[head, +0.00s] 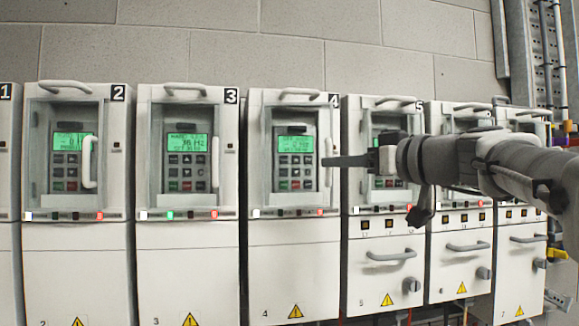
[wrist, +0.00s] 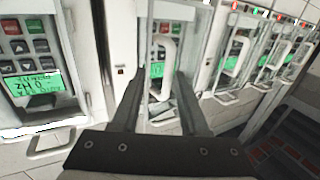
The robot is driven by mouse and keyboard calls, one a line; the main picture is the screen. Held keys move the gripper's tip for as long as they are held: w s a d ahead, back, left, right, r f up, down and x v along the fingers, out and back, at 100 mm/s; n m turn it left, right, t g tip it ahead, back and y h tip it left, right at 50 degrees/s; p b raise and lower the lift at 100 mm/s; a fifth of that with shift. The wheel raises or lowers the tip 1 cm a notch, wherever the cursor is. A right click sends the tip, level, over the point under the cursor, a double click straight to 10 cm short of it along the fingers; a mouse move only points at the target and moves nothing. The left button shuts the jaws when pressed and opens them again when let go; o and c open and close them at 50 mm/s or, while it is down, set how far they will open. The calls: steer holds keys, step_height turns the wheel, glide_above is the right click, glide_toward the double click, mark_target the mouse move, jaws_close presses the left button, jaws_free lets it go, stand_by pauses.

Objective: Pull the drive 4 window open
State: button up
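The drive 4 window (head: 294,150) is a clear pane in a pale frame and looks shut. Behind it are a green display and a keypad. Its upright white handle (head: 328,177) is partly hidden behind my gripper (head: 340,161), which reaches in from the right. In the wrist view, which is upside down, my gripper (wrist: 160,75) is open. A white window handle (wrist: 166,62) shows between its two dark fingers, apparently that of drive 4. I cannot tell whether the fingers touch it.
Drive 3 (head: 187,150) stands to the left with its own window handle. Drive 5 (head: 385,250) stands to the right, partly behind my arm. Top handles (head: 300,92) stick out above the cabinets. A block wall (head: 350,45) is behind.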

steer(key=s+a+b+v, duration=0.1)
steer(key=b+v, duration=0.5)
steer(key=v, duration=1.2)
steer(key=shift+a, duration=0.15)
stand_by(0.8)
steer(key=shift+w+f, duration=0.1)
steer(key=shift+f, duration=0.05)
